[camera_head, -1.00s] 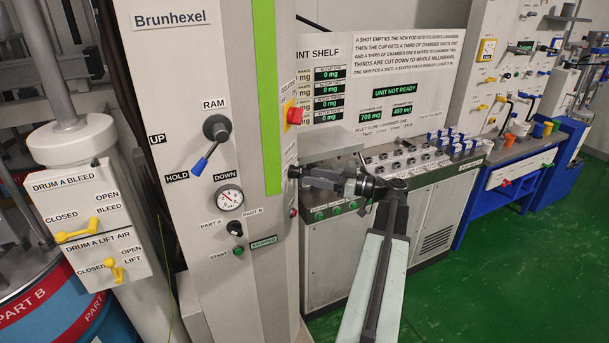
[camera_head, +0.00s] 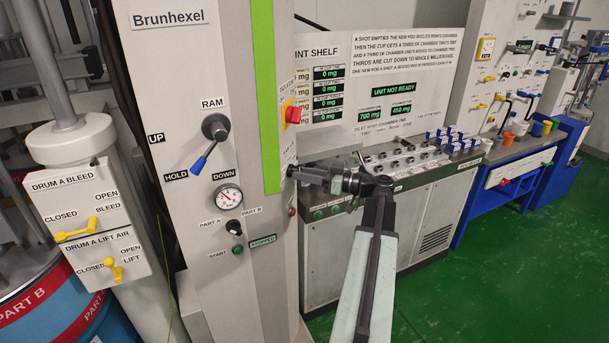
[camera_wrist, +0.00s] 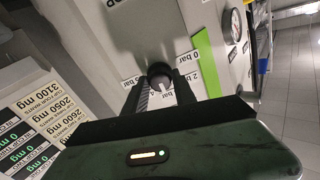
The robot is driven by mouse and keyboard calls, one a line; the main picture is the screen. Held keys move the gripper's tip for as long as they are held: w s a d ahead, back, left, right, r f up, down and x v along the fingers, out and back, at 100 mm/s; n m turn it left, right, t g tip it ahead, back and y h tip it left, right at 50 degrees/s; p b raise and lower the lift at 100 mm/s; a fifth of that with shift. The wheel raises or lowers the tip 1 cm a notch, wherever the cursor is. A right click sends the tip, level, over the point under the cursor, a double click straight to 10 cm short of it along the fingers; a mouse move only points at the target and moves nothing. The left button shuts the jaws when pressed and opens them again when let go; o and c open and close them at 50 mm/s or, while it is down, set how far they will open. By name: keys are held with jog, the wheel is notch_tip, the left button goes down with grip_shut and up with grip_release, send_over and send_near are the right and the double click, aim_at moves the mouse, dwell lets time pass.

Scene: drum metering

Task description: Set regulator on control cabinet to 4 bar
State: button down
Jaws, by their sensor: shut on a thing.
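The control cabinet (camera_head: 215,80) is the tall grey column marked Brunhexel. The regulator, a round dark knob (camera_wrist: 158,69), sits on its right side face in the wrist view. My gripper (camera_wrist: 161,84) is shut on the knob, one finger on each side. A pale mark shows at the knob's lower edge. Bar labels ring the knob; a 2 bar label (camera_wrist: 195,77) is right of it, others are partly hidden by the fingers. In the head view my gripper (camera_head: 294,173) reaches the side face, and the knob is hidden. A round gauge (camera_head: 228,198) is on the front face.
A red stop button (camera_head: 293,115) is above my gripper. The ram lever (camera_head: 205,157) and a black part selector (camera_head: 234,227) are on the front face. A bench with several knobs (camera_head: 410,160) stands behind my arm. The green floor (camera_head: 480,270) at right is clear.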

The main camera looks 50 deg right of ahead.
jog(key=shift+m, duration=4.7)
jog(key=c, duration=1)
grip_release()
jog(key=shift+c, duration=0.2)
jog(key=v, duration=0.7)
jog(key=shift+s, duration=0.4)
